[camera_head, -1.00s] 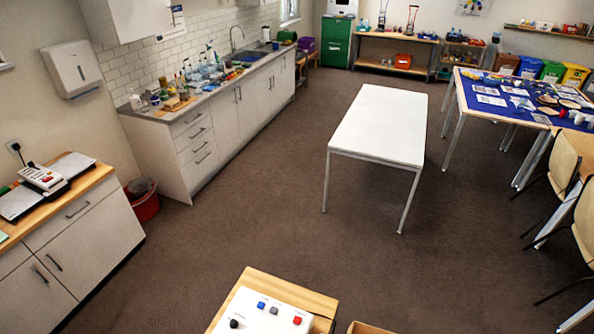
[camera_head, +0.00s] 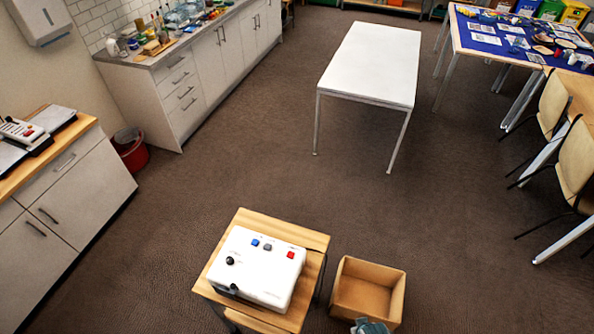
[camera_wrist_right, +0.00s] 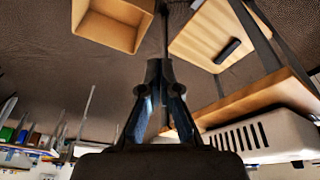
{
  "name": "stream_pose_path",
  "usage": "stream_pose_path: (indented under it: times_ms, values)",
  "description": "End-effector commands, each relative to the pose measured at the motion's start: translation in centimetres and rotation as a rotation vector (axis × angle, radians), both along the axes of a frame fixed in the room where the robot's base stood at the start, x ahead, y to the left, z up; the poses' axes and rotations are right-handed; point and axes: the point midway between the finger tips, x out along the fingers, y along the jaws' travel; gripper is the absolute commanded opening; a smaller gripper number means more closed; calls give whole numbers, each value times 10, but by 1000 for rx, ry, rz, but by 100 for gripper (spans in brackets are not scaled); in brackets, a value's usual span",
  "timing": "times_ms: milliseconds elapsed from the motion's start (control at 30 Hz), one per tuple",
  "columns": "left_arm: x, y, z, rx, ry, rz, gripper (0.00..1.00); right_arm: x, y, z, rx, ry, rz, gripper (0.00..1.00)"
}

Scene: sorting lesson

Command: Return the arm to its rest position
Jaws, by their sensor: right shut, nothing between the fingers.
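My right gripper (camera_wrist_right: 160,72) is in the middle of the right wrist view. Its fingers are together with nothing between them. A grey-blue part at the bottom edge of the head view, by the cardboard box, looks like the tip of my right arm, but most of it is cut off. My left gripper is in neither view.
A white device (camera_head: 262,272) with coloured buttons sits on a small wooden table (camera_head: 318,241). An open cardboard box (camera_head: 345,300) stands to its right and looks empty. A white table (camera_head: 370,62) stands farther back. Carpet between them is clear.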

Motion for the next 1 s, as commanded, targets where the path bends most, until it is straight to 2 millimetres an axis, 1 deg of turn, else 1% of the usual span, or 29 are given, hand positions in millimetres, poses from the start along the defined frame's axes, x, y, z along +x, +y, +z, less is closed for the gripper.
stream_pose_path:
  times_ms: [33, 67, 167, 200, 267, 300, 367, 400, 467, 500, 600, 700, 800, 900, 1000]
  values:
    - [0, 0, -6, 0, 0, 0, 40, -2, 0, -27, -1, 15, 2, 0]
    - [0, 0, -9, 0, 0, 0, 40, -3, 0, -41, -1, 20, 3, 0]
    - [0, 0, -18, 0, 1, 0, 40, -10, 0, -97, -2, 40, 7, 0]
    - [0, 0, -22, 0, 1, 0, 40, -15, 0, -124, -3, 49, 8, 0]
    - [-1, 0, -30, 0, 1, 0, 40, -28, -2, -168, -4, 66, 11, 0]
    - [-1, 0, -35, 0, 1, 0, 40, -39, -3, -198, -7, 78, 14, 0]
    - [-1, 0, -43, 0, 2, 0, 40, -59, -6, -241, -9, 96, 18, 0]
    - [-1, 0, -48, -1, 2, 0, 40, -74, -9, -267, -9, 108, 20, 0]
    - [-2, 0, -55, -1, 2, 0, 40, -100, -13, -303, -12, 125, 25, 0]
    - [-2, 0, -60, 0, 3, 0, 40, -116, -15, -322, -13, 135, 27, 0]
    - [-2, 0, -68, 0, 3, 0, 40, -155, -23, -359, -16, 155, 33, 0]
    - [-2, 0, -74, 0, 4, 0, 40, -186, -29, -380, -19, 169, 36, 0]
    - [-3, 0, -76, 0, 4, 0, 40, -204, -32, -389, -20, 176, 38, 0]
    - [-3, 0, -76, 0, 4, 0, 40, -211, -34, -391, -20, 178, 39, 0]
    - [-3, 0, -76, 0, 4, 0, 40, -211, -34, -391, -20, 177, 40, 0]
